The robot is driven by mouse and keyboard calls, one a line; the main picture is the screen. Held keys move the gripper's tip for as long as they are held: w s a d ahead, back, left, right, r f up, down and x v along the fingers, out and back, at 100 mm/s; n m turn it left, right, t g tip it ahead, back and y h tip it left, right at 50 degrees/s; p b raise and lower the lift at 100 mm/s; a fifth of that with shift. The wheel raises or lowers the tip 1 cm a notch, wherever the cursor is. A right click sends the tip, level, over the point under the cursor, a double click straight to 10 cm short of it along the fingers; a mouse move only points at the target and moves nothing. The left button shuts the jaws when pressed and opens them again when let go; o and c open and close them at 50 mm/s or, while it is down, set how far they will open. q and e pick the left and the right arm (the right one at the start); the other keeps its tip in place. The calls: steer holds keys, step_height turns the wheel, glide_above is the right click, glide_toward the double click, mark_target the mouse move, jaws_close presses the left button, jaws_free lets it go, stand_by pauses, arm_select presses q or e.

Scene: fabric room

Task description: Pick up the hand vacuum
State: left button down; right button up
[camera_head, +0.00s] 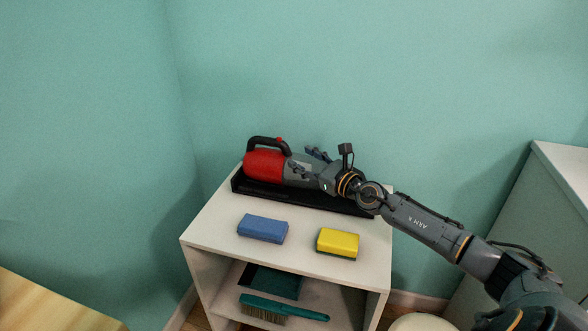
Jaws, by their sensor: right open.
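The hand vacuum (264,165) has a red body, a black handle on top and a grey front part. It lies in a black tray (258,190) at the back of a white shelf unit's top. My right gripper (307,161) is open at the vacuum's grey part, its fingers pointing left. One finger is on the far side and one on the near side of that part; I cannot tell whether they touch it. The gripper and wrist hide the vacuum's right end. My left gripper is not in view.
A blue sponge (262,229) and a yellow sponge (338,243) lie on the white shelf unit (215,232) in front of the tray. A teal brush (290,311) and dustpan (272,281) are on the lower shelf. Teal walls stand behind and left. A pale cabinet (535,195) stands at right.

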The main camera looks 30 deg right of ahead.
mark_target(287, 148)
steer(key=shift+w+a+b, duration=0.2)
steer(key=shift+w+a, duration=0.05)
steer(key=shift+w, duration=1.2)
steer(key=shift+w+a+b, duration=0.15)
steer(key=shift+w+a, duration=0.05)
steer(key=shift+w, duration=1.25)
jaws_close()
steer(key=shift+d+r, duration=0.1)
steer(key=shift+r, duration=0.1)
